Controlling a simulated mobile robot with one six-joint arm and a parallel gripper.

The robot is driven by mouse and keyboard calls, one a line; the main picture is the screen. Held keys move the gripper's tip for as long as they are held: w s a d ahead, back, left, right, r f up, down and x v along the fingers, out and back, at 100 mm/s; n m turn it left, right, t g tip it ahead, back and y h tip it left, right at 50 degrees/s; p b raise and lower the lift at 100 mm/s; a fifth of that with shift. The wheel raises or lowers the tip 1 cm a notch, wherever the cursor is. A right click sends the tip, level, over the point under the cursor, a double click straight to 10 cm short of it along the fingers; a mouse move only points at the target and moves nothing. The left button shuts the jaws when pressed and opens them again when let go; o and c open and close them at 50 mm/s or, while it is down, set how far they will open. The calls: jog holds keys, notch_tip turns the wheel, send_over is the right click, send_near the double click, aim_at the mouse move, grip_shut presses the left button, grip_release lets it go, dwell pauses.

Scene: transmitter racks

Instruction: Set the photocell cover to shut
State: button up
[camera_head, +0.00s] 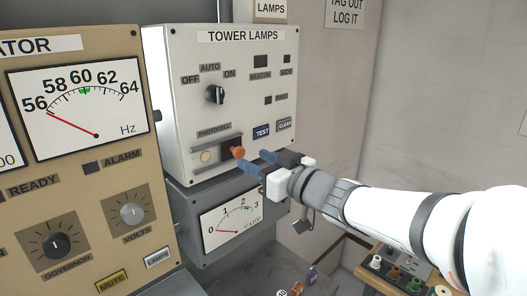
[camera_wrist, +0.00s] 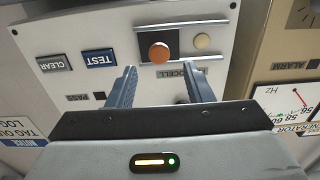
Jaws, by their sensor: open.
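The photocell cover is a dark plate (camera_head: 229,143) with an orange knob (camera_head: 238,152), set between two rails on the white TOWER LAMPS panel. The cream round photocell (camera_head: 206,156) shows uncovered to the left of the plate. In the wrist view the picture is turned over: the orange knob (camera_wrist: 159,53) is on the dark plate, and the photocell (camera_wrist: 202,41) is to its right. My gripper (camera_head: 261,160) is open and empty, just to the right of the knob. In the wrist view its two blue fingers (camera_wrist: 160,74) are spread below the knob, apparently short of it.
The TEST button (camera_head: 262,131) and CLEAR button (camera_head: 284,124) are close above my fingers. A rotary switch (camera_head: 215,95) is higher on the panel. A grey meter box (camera_head: 195,240) is below. A beige generator panel (camera_head: 160,160) stands to the left.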

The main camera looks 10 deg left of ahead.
aim_at(241, 153)
jog(key=shift+x, duration=2.15)
jog(key=shift+c, duration=0.3)
grip_shut()
